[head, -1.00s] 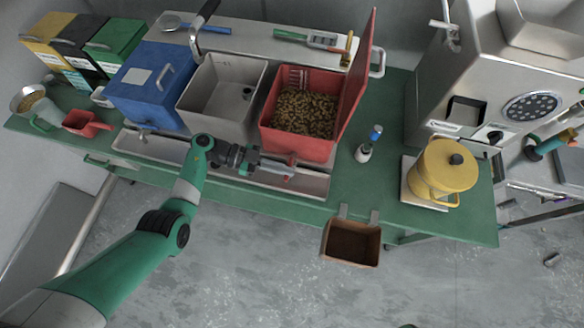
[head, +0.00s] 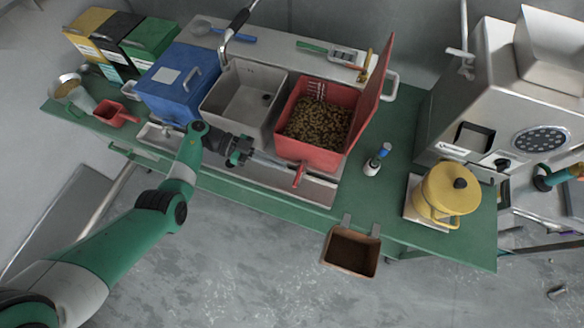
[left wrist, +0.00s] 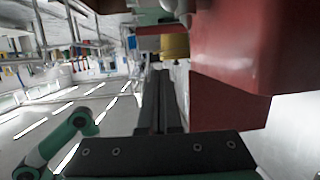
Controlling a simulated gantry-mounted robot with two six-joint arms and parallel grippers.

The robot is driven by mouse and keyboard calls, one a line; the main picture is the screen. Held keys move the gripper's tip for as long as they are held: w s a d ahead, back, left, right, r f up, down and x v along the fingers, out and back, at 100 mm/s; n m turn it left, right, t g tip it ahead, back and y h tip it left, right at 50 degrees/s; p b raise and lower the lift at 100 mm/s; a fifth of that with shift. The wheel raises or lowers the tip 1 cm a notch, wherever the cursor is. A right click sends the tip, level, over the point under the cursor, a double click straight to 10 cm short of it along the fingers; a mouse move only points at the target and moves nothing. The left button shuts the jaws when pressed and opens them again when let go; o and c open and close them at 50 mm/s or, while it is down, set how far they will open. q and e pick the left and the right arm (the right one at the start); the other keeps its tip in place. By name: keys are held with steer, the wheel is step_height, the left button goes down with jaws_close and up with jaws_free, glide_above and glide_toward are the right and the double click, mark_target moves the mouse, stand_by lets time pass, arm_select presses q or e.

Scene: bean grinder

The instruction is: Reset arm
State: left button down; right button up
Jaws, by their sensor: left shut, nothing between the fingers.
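My left gripper (head: 278,165) reaches in from the left and lies low along the front of the red bin (head: 310,157). Its fingers are shut and empty. In the left wrist view the closed fingers (left wrist: 160,100) point away, with a large red bin wall (left wrist: 235,60) close on their right. A red handle-like part (head: 299,174) shows by the fingertips; I cannot tell whether they touch it. In the left wrist view a green arm link (left wrist: 60,138), likely of my right arm, shows at lower left. My right gripper cannot be made out.
The red bin holds brown beans (head: 318,122), its lid upright. A grey bin (head: 243,100) and blue bin (head: 178,85) stand left of it. A small bottle (head: 376,160), yellow canister (head: 447,192) and grinder (head: 490,100) stand right. A brown box (head: 350,251) hangs at the front edge.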

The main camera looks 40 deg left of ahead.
arm_select(q)
steer(key=shift+s+a+r, duration=0.1)
steer(key=shift+s+a, duration=0.1)
steer(key=shift+a, duration=0.2)
steer(key=shift+d, duration=0.1)
